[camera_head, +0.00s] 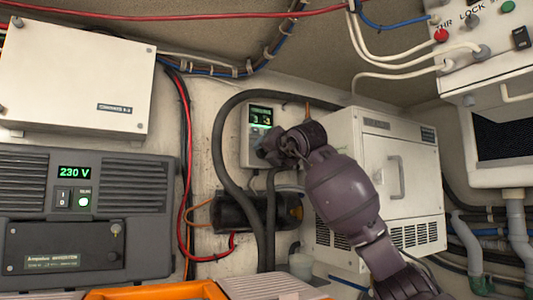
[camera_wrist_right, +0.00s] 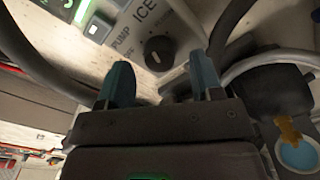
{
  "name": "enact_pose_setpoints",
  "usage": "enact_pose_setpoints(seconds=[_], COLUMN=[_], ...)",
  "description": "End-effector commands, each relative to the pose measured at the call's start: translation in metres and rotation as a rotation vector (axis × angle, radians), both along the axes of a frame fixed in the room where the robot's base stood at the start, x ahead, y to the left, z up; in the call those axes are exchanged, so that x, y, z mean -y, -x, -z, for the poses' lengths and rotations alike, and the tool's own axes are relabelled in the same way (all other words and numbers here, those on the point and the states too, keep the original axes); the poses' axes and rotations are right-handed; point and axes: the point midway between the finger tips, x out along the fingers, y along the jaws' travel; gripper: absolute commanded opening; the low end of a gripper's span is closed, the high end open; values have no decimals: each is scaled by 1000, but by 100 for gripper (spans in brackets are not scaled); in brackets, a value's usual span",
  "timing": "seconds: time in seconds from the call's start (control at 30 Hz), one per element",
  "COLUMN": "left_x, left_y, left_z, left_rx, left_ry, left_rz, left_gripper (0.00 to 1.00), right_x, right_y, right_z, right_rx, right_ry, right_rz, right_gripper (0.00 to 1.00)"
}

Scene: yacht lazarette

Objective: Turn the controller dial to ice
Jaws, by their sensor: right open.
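The controller (camera_head: 257,116) is a pale box on the back wall with a lit green display. My right gripper (camera_head: 272,150) is in front of its lower part and hides the dial in the head view. In the right wrist view, the round black dial (camera_wrist_right: 160,53) sits on the pale panel near the printed words PUMP and ICE. My right gripper (camera_wrist_right: 160,78) is open there, its two blue-grey fingertips apart, one on each side below the dial. The dial appears beyond the tips, not gripped. Which word it points to is unclear. My left gripper is out of view.
A thick black hose (camera_head: 219,140) curves closely around the controller. A white cabinet (camera_head: 390,170) stands at the right, and a dark inverter (camera_head: 135,190) showing 230 V at the left. A black cylinder (camera_head: 235,212) is below the controller. Red cables (camera_head: 186,150) run down the wall.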

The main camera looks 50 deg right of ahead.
Motion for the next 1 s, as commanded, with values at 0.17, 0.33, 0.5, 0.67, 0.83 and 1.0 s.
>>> enact_pose_setpoints(seconds=[0.17, 0.33, 0.5, 0.67, 0.83, 1.0], left_x=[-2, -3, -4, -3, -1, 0], left_y=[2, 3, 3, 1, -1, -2], left_z=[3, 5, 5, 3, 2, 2], left_rx=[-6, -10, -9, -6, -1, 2], left_ry=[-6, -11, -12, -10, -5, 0], left_rz=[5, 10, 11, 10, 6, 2], left_gripper=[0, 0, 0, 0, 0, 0], right_x=[-10, -19, -25, -28, -29, -29], right_y=[30, 59, 80, 89, 90, 90], right_z=[1, 1, 1, 0, 0, 0], right_rx=[-1, -2, -1, -1, 0, 0], right_ry=[4, 2, 1, 0, -1, -1], right_rz=[1, 2, 1, 1, 1, 1], right_gripper=[60, 60, 60, 60, 60, 60])
